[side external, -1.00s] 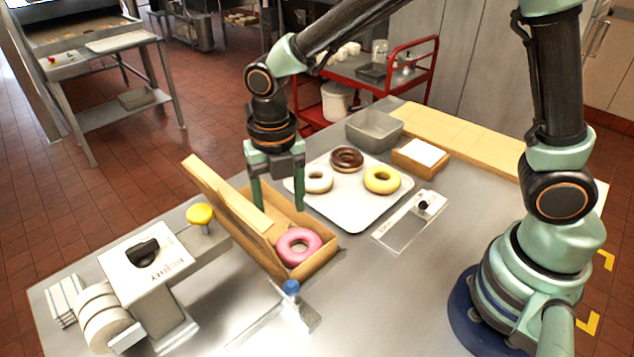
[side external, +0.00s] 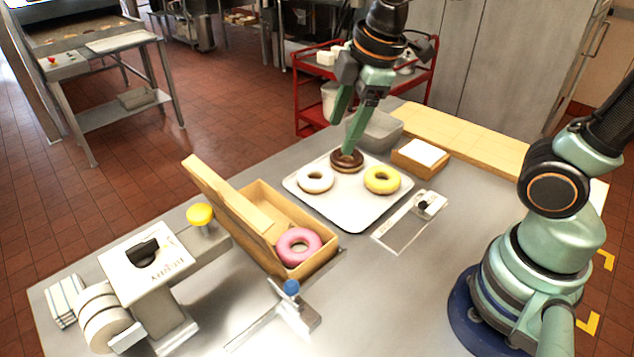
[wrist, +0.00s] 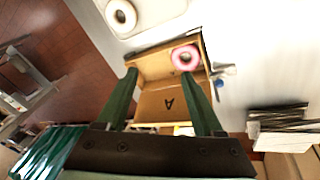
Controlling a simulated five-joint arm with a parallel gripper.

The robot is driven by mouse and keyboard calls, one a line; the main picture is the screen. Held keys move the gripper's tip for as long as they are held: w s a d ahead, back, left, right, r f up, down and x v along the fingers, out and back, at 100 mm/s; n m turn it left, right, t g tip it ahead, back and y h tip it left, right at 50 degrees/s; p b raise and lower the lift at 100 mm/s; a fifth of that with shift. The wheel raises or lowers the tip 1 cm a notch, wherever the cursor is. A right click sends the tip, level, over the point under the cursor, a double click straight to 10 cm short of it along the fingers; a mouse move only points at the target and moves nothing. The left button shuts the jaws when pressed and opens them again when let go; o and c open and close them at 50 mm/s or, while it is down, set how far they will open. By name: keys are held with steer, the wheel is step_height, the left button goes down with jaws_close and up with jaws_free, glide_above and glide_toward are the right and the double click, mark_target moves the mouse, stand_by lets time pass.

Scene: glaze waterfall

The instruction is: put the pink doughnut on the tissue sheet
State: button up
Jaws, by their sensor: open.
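The pink doughnut (side external: 299,246) lies in the near end of an open cardboard box (side external: 325,263). It also shows in the wrist view (wrist: 185,58), beyond the fingertips. My gripper (side external: 341,137) is open and empty, tilted, above the back of the white tray. One finger overlaps the chocolate doughnut in the side view; I cannot tell whether they touch. In the wrist view the box appears between and beyond the open fingers (wrist: 159,73). White paper (side external: 422,152) lies in a small wooden box right of the tray; I cannot tell whether it is the tissue sheet.
The white tray (side external: 352,213) holds a white doughnut (side external: 315,179), a chocolate doughnut (side external: 346,164) and a yellow doughnut (side external: 382,179). The box's raised lid (side external: 228,205) stands on its left. A grey bin (side external: 380,133) is behind the tray. A weighing machine (side external: 150,270) stands left.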

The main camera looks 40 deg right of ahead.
steer(key=s+d+r+m+t, duration=0.1)
steer(key=d+m, duration=0.4)
steer(key=m, duration=0.7)
steer(key=shift+s+d+r+t+h, duration=0.25)
steer(key=shift+s+t, duration=0.35)
steer(key=shift+s, duration=0.8)
